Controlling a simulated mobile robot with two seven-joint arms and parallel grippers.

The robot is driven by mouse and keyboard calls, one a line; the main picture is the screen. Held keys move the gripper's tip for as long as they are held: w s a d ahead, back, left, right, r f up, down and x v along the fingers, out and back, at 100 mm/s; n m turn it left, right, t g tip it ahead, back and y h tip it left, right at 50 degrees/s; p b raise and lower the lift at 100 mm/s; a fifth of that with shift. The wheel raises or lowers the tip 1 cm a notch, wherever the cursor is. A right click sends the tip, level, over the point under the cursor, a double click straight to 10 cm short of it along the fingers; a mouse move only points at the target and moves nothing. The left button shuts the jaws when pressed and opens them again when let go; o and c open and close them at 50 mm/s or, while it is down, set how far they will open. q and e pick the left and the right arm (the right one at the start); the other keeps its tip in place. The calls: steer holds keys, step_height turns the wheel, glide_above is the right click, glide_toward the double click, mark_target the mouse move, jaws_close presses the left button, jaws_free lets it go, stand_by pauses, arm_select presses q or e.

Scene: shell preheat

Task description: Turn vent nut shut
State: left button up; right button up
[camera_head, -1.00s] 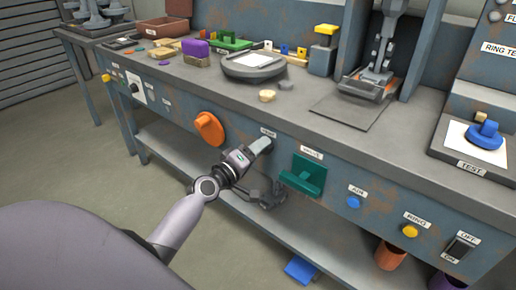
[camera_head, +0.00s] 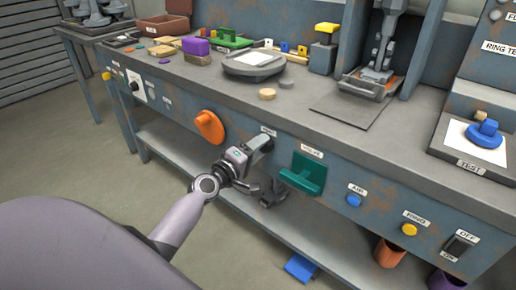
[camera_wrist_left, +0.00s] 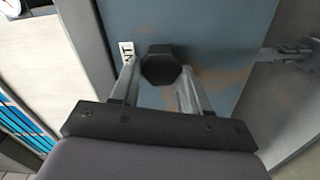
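The vent nut (camera_wrist_left: 160,66) is a dark many-sided knob on the blue-grey bench front. In the left wrist view it sits between the two fingers of my left gripper (camera_wrist_left: 159,74), which lie close along its two sides and appear shut on it. A white label ending in "NT" (camera_wrist_left: 127,56) shows beside it. In the head view my left gripper (camera_head: 262,144) reaches the bench front just under a small label (camera_head: 268,131), and it hides the nut there. My right gripper is not in view.
An orange knob (camera_head: 209,126) is left of my gripper and a green valve handle (camera_head: 304,174) is right of it. Blue (camera_head: 353,200) and yellow (camera_head: 409,230) buttons and a switch (camera_head: 459,244) are farther right. A lower shelf (camera_head: 180,150) runs below.

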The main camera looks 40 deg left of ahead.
arm_select(q)
steer(key=o, duration=0.3)
steer(key=shift+s, duration=0.1)
steer(key=s, duration=0.7)
steer(key=shift+a, duration=0.3)
